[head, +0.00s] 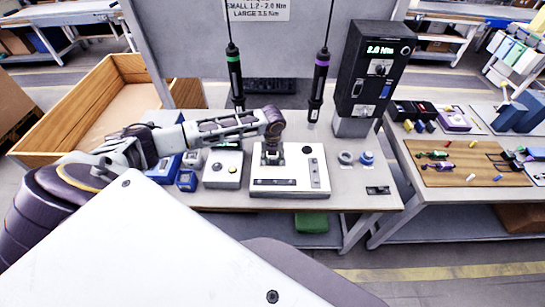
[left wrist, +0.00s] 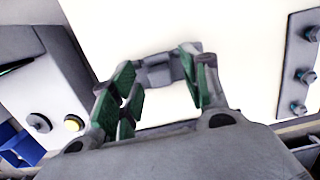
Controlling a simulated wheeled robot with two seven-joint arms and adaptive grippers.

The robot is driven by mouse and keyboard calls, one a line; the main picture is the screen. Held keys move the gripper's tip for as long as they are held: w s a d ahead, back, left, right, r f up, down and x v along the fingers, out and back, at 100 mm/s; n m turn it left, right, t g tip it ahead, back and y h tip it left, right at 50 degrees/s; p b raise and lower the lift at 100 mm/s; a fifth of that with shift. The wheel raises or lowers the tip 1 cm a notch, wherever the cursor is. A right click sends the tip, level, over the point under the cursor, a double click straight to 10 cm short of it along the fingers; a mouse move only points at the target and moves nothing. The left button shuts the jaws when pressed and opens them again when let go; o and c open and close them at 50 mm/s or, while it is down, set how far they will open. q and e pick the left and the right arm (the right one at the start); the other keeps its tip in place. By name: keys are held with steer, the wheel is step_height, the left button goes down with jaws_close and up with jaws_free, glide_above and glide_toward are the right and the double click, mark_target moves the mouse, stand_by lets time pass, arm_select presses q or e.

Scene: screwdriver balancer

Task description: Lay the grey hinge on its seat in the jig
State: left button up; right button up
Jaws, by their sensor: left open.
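The white jig (head: 287,188) lies on the middle of the bench, with dark slots along its front and a metal strip with several screws (left wrist: 302,75) on its right side. My left gripper (head: 271,158) points down over the jig's back left part. Its green-padded fingers (left wrist: 158,95) are apart in the left wrist view. A grey piece (left wrist: 157,75), apparently the grey hinge, shows between and beyond the fingers against the white jig top. I cannot tell whether it lies flat in its seat, which the gripper hides in the head view. My right gripper is not in view.
A grey box with a yellow button (head: 228,170) stands left of the jig. Two hanging screwdrivers (head: 317,88) and a black torque unit (head: 372,70) are behind. Small round parts (head: 366,157) and a dark plate (head: 378,190) lie to the right, with bare bench around them.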

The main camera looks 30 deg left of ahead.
arm_select(q)
step_height(320, 180, up, 12)
steer(key=s, duration=0.1)
steer(key=shift+d, duration=0.35)
steer(key=shift+s+f, duration=0.1)
steer(key=shift+s, duration=0.05)
stand_by(0.5)
